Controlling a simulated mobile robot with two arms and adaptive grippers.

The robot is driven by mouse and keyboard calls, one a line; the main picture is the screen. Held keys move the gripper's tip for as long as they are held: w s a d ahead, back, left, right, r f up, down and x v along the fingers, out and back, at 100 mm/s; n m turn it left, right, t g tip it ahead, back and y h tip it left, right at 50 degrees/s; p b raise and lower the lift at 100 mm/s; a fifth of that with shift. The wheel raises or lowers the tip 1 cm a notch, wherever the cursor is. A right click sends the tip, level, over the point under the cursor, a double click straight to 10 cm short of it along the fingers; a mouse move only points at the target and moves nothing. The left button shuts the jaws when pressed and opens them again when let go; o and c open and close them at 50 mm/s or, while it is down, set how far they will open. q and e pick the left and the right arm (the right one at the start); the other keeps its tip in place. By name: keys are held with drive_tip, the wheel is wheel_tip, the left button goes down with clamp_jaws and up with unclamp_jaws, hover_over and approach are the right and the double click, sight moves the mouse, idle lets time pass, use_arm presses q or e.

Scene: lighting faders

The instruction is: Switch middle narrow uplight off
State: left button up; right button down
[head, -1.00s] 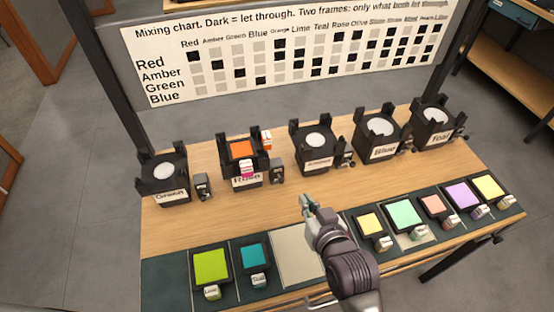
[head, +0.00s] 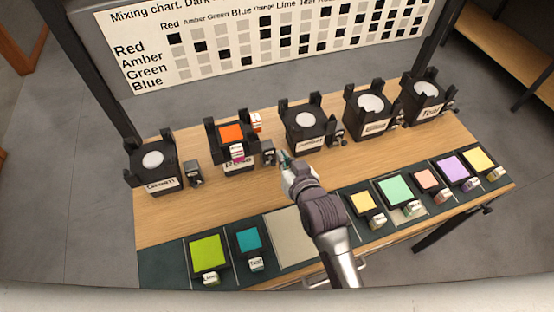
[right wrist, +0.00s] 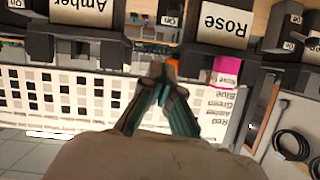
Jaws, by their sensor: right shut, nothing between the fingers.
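The middle uplight (head: 305,128) is a black holder with a white disc on top, third in the row in the head view; its label reads Amber in the right wrist view (right wrist: 82,10). A small black switch box (head: 337,134) stands just right of it. In the wrist view, this box's switch label (right wrist: 16,4) at the upper left corner reads On. My right gripper (head: 285,158) is shut and empty, in front of the gap between the Rose uplight and the middle one; its fingertips also show in the wrist view (right wrist: 158,72). My left gripper is not in view.
The Rose uplight (head: 237,160), with an orange frame on it, and its switch box (head: 268,153) stand close to my gripper. Other uplights flank the row. Coloured frames, such as the lime one (head: 207,253), lie along the front strip. A mixing chart (head: 140,75) stands behind.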

sight(272, 160)
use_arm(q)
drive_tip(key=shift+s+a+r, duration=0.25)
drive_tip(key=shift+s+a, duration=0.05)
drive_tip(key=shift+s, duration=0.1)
use_arm(e)
wheel_tip(272, 160, down, 5)
drive_tip(key=w+a, duration=0.1)
drive_tip(key=w, duration=0.1)
drive_tip(key=shift+w+a+f, duration=0.2)
drive_tip(key=shift+w+a, duration=0.1)
drive_tip(key=shift+w, duration=0.05)
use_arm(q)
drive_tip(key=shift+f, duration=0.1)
